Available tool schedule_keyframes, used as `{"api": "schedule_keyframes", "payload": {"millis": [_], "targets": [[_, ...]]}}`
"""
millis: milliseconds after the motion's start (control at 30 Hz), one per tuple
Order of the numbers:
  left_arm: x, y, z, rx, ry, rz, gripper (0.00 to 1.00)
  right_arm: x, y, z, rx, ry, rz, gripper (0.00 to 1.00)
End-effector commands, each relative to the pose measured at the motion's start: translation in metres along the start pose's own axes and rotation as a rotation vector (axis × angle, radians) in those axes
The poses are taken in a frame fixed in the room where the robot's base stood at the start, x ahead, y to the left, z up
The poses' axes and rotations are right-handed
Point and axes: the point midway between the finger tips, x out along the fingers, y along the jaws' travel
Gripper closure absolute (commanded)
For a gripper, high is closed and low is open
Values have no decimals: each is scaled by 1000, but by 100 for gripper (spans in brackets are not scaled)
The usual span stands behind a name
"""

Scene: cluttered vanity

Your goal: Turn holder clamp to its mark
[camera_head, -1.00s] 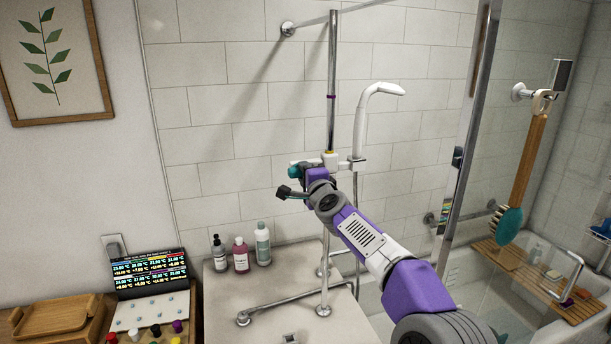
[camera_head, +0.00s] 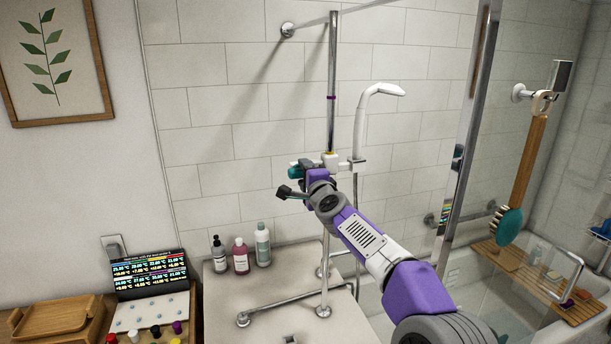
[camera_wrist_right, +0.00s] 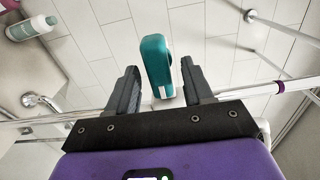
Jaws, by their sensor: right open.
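The white hand shower (camera_head: 360,120) stands in the holder to the right. My right gripper (camera_head: 289,182) is at the lever. In the wrist view, its open fingers (camera_wrist_right: 160,72) stand on either side of the lever, with gaps visible on both sides. A purple ring (camera_head: 332,97) sits higher on the rail. My left gripper is not visible.
Several bottles (camera_head: 241,256) stand on the ledge below left. A chrome grab bar (camera_head: 285,306) runs low in front. A glass screen edge (camera_head: 466,130) and a hanging brush (camera_head: 525,170) are at the right. Tiled wall lies close behind the rail.

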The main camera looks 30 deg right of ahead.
Motion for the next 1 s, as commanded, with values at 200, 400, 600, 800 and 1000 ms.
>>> {"api": "schedule_keyframes", "payload": {"millis": [200,400,600,800,1000], "targets": [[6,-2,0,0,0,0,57,-20,0,0,0,0,-2,49],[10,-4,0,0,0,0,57,-50,0,0,1,-1,-2,49],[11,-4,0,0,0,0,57,-71,-1,0,2,0,-2,49],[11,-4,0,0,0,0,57,-76,0,0,1,0,-1,49],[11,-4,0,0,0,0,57,-75,0,0,1,0,-1,49]]}}
